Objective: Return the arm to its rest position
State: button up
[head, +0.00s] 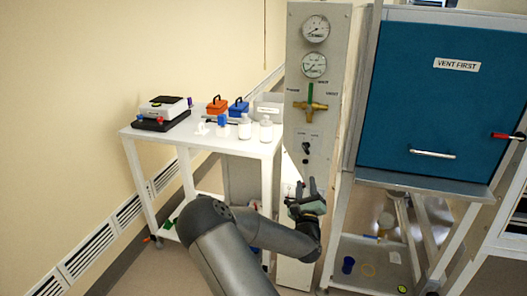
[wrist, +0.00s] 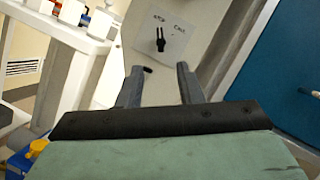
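My gripper (head: 306,187) is in front of the lower part of the grey control panel (head: 299,235), below its small black switches. My grey arm reaches up to it from the bottom of the head view. In the wrist view the two fingers of my gripper (wrist: 161,78) stand apart with nothing between them. A black switch (wrist: 160,42) on the panel shows beyond the fingertips, apart from them. The wide green-grey body of the gripper fills the bottom of the wrist view.
The blue glovebox door (head: 430,110), with a handle, is at right. A shelf (head: 360,285) with small items lies below it.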

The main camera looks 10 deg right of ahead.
jog(key=s+d+r+m+g+h+p, duration=0.1)
jog(key=s+d+r+m+g+h, duration=0.2)
jog(key=s+d+m+g+h, duration=0.5)
jog(key=s+d+r+m+g+h, duration=0.25)
jog(key=s+m+g+h, duration=0.35)
jog(key=m, duration=0.6)
jog(key=s+a+f+m+g+y, duration=0.1)
jog(key=s+a+m+g+y, duration=0.1)
jog(key=s+m+g+y, duration=0.55)
jog(key=s+a+f+m+g+y+p, duration=0.1)
jog(key=s+a+f+m+g+y, duration=0.15)
jog(key=s+a+m+y, duration=0.65)
jog(key=s+a+r+m+t+y, duration=0.1)
jog(key=s+a+t+y, duration=0.1)
jog(key=a, duration=0.6)
jog(key=s+a+r+m+t+y, duration=0.1)
jog(key=s+a, duration=0.3)
jog(key=a, duration=0.5)
jog(key=shift+s+a+r+t+y+p, duration=0.2)
jog(key=shift+s+t+y+p, duration=0.2)
jog(key=shift+y, duration=0.45)
